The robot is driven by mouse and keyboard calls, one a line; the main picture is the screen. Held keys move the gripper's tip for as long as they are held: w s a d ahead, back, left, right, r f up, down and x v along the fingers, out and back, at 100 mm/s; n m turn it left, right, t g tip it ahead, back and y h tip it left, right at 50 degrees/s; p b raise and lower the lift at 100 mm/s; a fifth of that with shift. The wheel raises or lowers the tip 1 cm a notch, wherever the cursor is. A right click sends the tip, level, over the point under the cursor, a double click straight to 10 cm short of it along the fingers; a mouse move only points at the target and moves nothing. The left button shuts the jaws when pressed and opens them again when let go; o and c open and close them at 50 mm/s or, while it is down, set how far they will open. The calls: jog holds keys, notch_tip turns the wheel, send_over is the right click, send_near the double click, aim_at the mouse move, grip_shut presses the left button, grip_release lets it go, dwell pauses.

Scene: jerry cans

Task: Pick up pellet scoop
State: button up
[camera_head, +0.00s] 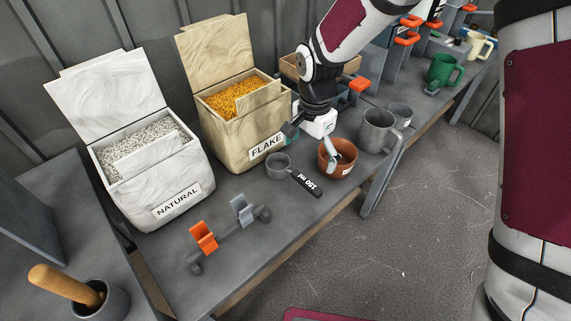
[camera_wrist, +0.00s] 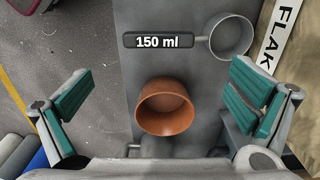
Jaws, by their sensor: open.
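The pellet scoop is a grey round cup (camera_head: 278,165) with a flat black handle (camera_head: 307,184) marked "150 ml". It lies on the grey bench in front of the FLAKE bin. In the wrist view the scoop cup (camera_wrist: 231,37) is at the top right, and its handle (camera_wrist: 163,40) points left. My gripper (camera_head: 311,142) is open and empty above the bench, behind the scoop and by the brown pot (camera_head: 337,158). In the wrist view the pot (camera_wrist: 167,106) shows between my spread teal-padded fingers (camera_wrist: 163,97), with the scoop beyond it. Nothing hides the scoop.
The FLAKE bin (camera_head: 235,135) of orange pellets stands close left of my gripper. The NATURAL bin (camera_head: 150,175) is further left. A grey jug (camera_head: 377,130) stands right of the pot. An orange-and-grey clip holder (camera_head: 228,238) lies nearer the front. Bench between it and the scoop is clear.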

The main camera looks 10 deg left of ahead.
aim_at(307, 181)
notch_tip(307, 181, down, 6)
jog(key=shift+f+b, duration=0.1)
jog(key=shift+b, duration=0.3)
jog(key=shift+s+f+b, duration=0.15)
jog(key=shift+f+b, duration=0.1)
jog(key=shift+f, duration=1.35)
jog(key=shift+s+f+b, duration=0.1)
jog(key=shift+f+b, duration=0.15)
jog(key=shift+f, duration=1.3)
jog(key=c, duration=1)
